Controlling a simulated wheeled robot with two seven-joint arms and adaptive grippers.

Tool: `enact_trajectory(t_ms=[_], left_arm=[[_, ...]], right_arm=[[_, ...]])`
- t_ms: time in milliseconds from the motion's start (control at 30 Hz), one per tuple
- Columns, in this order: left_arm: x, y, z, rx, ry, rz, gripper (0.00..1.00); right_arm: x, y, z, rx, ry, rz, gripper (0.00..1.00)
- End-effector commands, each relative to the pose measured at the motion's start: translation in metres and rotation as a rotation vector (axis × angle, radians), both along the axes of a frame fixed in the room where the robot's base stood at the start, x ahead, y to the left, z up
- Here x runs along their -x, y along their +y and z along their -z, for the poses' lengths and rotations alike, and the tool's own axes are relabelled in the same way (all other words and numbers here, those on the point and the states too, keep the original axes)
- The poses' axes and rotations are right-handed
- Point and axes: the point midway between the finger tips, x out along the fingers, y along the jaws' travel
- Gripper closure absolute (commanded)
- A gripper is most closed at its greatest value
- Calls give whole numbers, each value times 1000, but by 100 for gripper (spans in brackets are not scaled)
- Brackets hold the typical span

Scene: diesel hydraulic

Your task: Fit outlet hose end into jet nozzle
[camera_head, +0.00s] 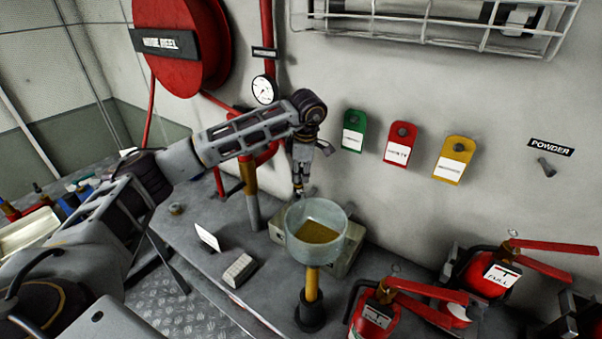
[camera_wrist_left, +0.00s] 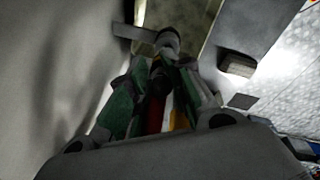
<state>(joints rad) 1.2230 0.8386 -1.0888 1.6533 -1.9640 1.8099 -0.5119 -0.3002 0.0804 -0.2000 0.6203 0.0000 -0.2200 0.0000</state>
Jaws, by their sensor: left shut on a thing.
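My left gripper (camera_head: 299,188) points down close to the wall, just behind and left of the clear bowl. It is shut on a small grey part (camera_wrist_left: 168,41) with a rounded end, seen beyond the fingers in the left wrist view. I cannot tell whether this part is the hose end or the jet nozzle. The fingers (camera_wrist_left: 160,80) in that view are dark, with green, red and yellow patches between them. My right gripper is not in view. No outlet hose shows clearly.
Red extinguishers (camera_head: 380,316) stand front right. Green, red and yellow tags (camera_head: 403,131) hang on the wall. A hose reel (camera_head: 188,68) is upper left.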

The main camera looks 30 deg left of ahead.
Motion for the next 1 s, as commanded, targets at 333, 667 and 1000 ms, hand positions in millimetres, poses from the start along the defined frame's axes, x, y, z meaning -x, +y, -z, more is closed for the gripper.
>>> enact_trajectory(t_ms=[333, 667, 1000], left_arm=[[0, 0, 5, 0, 0, 0, 100], [0, 0, 9, 0, 0, 0, 100], [0, 0, 14, 0, -1, 0, 100]], right_arm=[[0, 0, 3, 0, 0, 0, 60], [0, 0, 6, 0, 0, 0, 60], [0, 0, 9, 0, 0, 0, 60]])
